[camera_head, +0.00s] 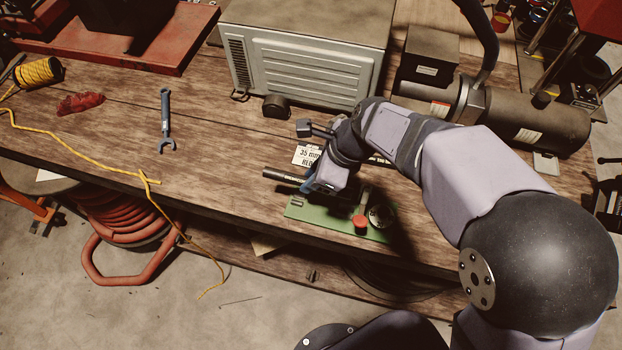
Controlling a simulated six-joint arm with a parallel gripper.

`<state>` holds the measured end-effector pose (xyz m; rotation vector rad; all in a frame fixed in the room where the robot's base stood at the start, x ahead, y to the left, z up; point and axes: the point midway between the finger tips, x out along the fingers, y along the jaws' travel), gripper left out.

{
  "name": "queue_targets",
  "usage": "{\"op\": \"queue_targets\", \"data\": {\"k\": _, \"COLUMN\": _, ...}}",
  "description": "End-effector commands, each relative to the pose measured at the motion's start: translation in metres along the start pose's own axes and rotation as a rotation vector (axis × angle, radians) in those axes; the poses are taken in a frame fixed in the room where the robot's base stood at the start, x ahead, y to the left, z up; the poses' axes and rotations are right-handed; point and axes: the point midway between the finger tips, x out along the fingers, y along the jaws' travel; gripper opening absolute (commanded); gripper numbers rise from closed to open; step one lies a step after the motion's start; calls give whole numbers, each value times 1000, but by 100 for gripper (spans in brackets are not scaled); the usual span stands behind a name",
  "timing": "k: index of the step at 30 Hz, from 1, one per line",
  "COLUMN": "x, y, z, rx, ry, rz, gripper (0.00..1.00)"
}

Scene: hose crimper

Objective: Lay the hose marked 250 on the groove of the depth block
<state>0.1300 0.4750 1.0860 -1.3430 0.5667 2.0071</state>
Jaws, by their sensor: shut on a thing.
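My gripper (320,184) is shut on a short black hose (283,175), low over the workbench. The hose lies roughly level and sticks out to the left of the fingers; its other end is hidden by the gripper, and no mark on it can be read. Just below is a green plate (330,220) carrying a small block at its left end, a red knob (360,222) and a round part (380,215). I cannot make out the depth block's groove, or whether the hose touches anything under it.
A white label reading 35 mm (305,155) is behind the gripper. A wrench (166,122), a red rag (80,103) and yellow rope (85,156) lie to the left. A large grey metal box (305,65) and a motor (520,120) stand behind. The bench left of the plate is clear.

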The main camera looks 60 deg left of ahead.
Motion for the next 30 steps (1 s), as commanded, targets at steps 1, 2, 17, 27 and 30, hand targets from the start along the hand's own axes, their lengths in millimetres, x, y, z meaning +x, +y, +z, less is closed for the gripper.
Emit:
{"op": "queue_targets", "data": {"k": 1, "x": 0, "y": 0, "z": 0, "rx": 0, "ry": 0, "rz": -1, "gripper": 0}}
{"op": "queue_targets", "data": {"k": 2, "x": 0, "y": 0, "z": 0, "rx": 0, "ry": 0, "rz": -1, "gripper": 0}}
{"op": "queue_targets", "data": {"k": 17, "x": 21, "y": 0, "z": -9, "rx": -1, "ry": 0, "rz": -1, "gripper": 0}}
{"op": "queue_targets", "data": {"k": 27, "x": 46, "y": 0, "z": -19, "rx": -2, "ry": 0, "rz": -1, "gripper": 0}}
{"op": "queue_targets", "data": {"k": 30, "x": 54, "y": 0, "z": -22, "rx": -2, "ry": 0, "rz": -1, "gripper": 0}}
